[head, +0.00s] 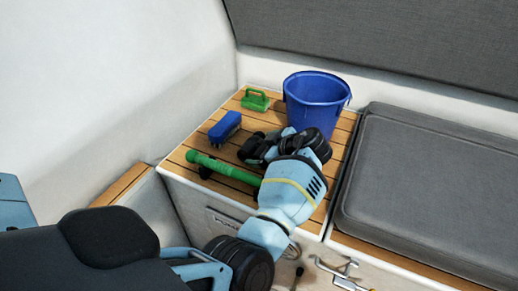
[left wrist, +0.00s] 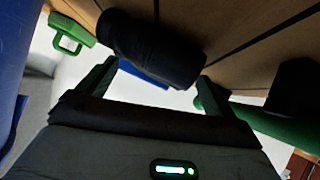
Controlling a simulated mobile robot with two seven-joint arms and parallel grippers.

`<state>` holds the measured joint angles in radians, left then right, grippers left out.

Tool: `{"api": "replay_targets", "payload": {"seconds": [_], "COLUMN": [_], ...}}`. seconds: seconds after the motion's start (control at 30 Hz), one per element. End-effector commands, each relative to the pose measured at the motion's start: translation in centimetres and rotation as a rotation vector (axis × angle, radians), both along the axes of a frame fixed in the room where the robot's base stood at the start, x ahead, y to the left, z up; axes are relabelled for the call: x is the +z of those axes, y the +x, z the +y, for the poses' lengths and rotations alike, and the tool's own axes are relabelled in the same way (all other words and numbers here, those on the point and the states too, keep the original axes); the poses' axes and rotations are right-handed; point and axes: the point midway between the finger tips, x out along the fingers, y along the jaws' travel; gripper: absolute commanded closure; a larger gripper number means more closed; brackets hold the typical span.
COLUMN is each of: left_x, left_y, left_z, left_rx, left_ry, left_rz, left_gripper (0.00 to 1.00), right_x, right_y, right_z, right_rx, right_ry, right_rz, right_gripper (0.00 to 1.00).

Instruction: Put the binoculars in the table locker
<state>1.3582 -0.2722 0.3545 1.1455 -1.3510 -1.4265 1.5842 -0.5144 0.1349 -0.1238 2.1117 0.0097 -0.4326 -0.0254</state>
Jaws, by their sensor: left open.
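The black binoculars (head: 252,149) lie on the slatted wooden top (head: 231,187) of a white locker, between a blue brush and a green tube-shaped object. My left gripper (head: 273,146) is right at them, coming from the right side, and partly hides them. In the left wrist view, the open fingers (left wrist: 160,80) stand on either side of a black barrel of the binoculars (left wrist: 152,48). I cannot tell whether the fingers touch it. My right gripper is not in view. I cannot tell which compartment is the table locker.
A blue bucket (head: 316,103) stands just behind my left gripper. The blue brush (head: 225,127), a green-handled item (head: 255,99) and the green tube (head: 222,169) lie around the binoculars. A grey cushion (head: 432,188) fills the bench at right. A metal handle (head: 337,269) is at the front.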

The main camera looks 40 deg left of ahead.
Motion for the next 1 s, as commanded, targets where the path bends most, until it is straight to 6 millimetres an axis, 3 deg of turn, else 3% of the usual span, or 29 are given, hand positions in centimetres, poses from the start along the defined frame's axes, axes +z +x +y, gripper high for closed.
{"api": "replay_targets", "payload": {"seconds": [0.13,0.37,0.8,1.0], "left_x": [-1.2,-1.3,-1.1,-0.9], "left_y": [0.1,0.2,0.2,0.2], "left_z": [1.5,1.7,1.7,1.7], "left_rx": [0.000,-0.001,-0.001,-0.002], "left_ry": [0.000,-0.001,0.001,0.002], "left_rz": [0.002,0.002,-0.001,-0.002], "left_gripper": [0.08,0.08,0.61,0.61], "right_x": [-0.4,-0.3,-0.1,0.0], "right_y": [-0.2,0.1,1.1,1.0], "right_z": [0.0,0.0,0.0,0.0], "right_rx": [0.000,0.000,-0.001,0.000], "right_ry": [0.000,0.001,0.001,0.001], "right_rz": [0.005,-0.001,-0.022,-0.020], "right_gripper": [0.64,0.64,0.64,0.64]}}
